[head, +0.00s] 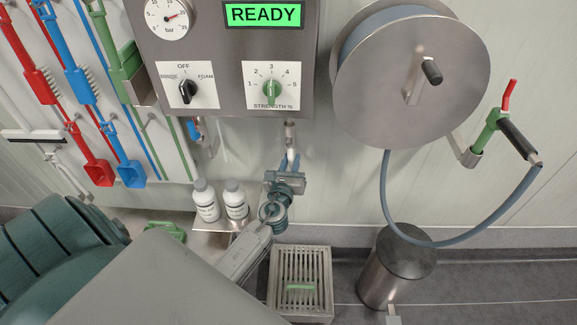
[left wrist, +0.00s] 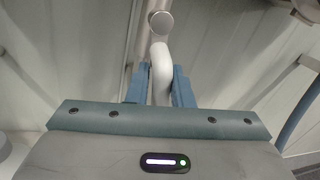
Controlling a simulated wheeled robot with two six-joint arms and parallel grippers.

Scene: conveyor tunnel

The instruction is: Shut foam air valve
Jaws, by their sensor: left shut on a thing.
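Under the steel control box, a metal pipe fitting (head: 291,132) hangs down; it appears to be the foam air valve. In the left wrist view, it shows as a metal pipe with a round end (left wrist: 161,21) and a pale curved lever (left wrist: 161,70) running down from it. My left gripper (head: 290,160) reaches up from below, and its blue fingers are shut on the lever, one on each side. The lever's lower end is hidden behind the gripper body. My right gripper is not in view.
The control box (head: 225,55) has a green READY display, a gauge and two knobs. A hose reel (head: 415,95) hangs to the right. Two white bottles (head: 206,202) stand on a shelf left of my gripper. A grated drain box (head: 300,255) and steel bin (head: 397,270) are below.

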